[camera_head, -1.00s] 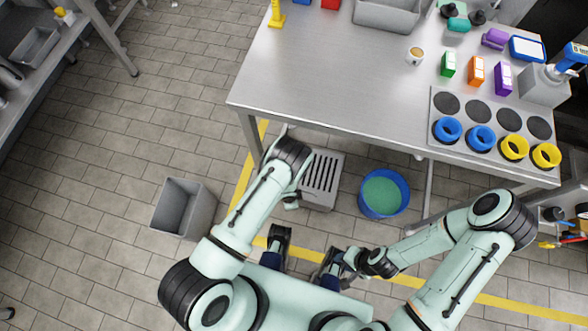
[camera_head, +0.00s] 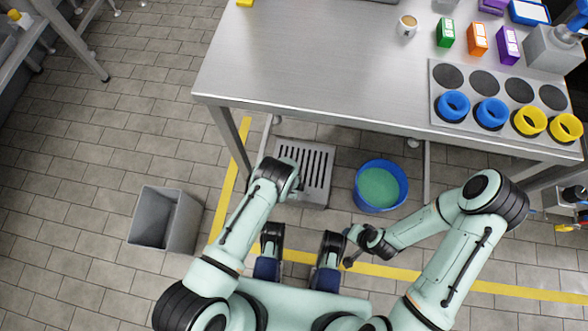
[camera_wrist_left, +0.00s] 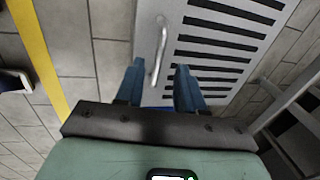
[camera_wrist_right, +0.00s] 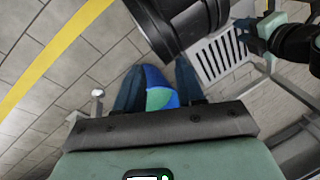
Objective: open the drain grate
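The drain grate (camera_head: 318,172) is a grey slotted plate on the floor below the table's front edge, apparently lying flat. Its slots (camera_wrist_left: 222,50) fill the top of the left wrist view. A curved metal bar handle (camera_wrist_left: 162,45) stands along its plain margin. My left gripper (camera_wrist_left: 158,68) is open, with its blue fingers on either side of the handle's near end; I see no contact. In the head view my left wrist mostly hides this gripper. My right gripper (camera_wrist_right: 158,68) is open and empty, away from the grate, which also shows in the right wrist view (camera_wrist_right: 222,52).
A blue bucket (camera_head: 359,188) with green contents stands right of the grate. A grey bin (camera_head: 183,220) stands to the left. The metal table (camera_head: 290,70) overhangs the grate's far side, with a leg (camera_head: 226,128) nearby. Tiled floor is clear between bin and yellow line.

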